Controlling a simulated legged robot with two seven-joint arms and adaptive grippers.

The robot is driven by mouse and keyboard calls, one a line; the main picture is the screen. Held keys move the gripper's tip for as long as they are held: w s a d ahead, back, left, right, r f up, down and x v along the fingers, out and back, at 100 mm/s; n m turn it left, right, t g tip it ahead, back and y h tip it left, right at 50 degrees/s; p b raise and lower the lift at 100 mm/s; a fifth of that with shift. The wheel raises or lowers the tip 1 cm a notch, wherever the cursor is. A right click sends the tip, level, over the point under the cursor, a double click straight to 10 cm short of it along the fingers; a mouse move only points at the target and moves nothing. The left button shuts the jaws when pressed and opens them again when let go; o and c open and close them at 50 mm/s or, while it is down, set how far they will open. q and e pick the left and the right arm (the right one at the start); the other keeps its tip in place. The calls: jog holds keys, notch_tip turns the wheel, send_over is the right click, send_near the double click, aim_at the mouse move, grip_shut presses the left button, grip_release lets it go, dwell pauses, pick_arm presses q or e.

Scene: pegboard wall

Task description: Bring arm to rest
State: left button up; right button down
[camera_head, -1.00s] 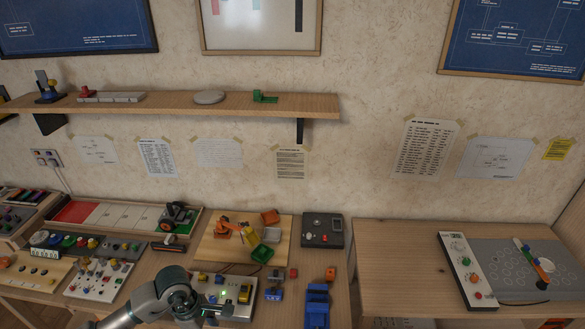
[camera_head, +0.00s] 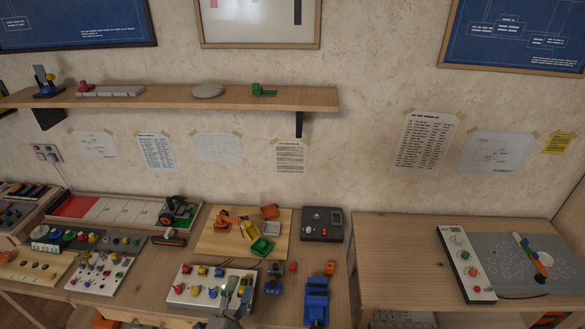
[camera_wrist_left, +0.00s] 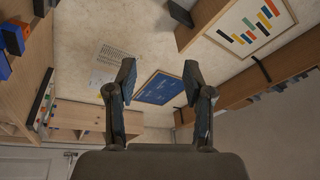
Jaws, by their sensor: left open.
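My left gripper (camera_head: 237,291) shows at the bottom edge of the head view, in front of the white panel with coloured knobs (camera_head: 185,290). Its fingers point up in the picture and cover part of the panel's right side. In the left wrist view the left gripper (camera_wrist_left: 158,80) is open, with its two dark fingers well apart and nothing between them. That view looks past the fingers toward the wall, with a blue framed poster (camera_wrist_left: 158,87) behind them. My right gripper is not in view.
A blue toy vehicle (camera_head: 316,302) and small coloured blocks stand right of the gripper. Behind are a wooden board with an orange toy arm (camera_head: 232,222) and a dark control box (camera_head: 322,224). The right table (camera_head: 395,260) has clear room on its left.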

pick_arm(q)
jog(key=s+a+f+n+g+y, duration=0.2)
jog(key=s+a+f+n+g, duration=0.1)
jog(key=f, duration=0.3)
jog(key=s+a+f+n+g+y, duration=0.2)
jog(key=f+n, duration=0.1)
jog(key=f, duration=0.3)
jog(key=s+a+f+n+g+y, duration=0.2)
jog(key=s+a+f+n+g, duration=0.15)
jog(key=f, duration=0.25)
jog(key=s+f+n+g, duration=0.4)
jog(key=s+f+g, duration=0.65)
jog(key=s, duration=0.65)
jog(key=s+f, duration=0.2)
jog(key=f, duration=1.2)
jog(key=s+f+t+p, duration=0.1)
jog(key=s+f, duration=0.1)
jog(key=f, duration=1.2)
jog(key=shift+h, duration=0.3)
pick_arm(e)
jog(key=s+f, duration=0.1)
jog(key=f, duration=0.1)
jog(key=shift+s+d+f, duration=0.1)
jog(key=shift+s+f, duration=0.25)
pick_arm(q)
jog(key=shift+d, duration=0.2)
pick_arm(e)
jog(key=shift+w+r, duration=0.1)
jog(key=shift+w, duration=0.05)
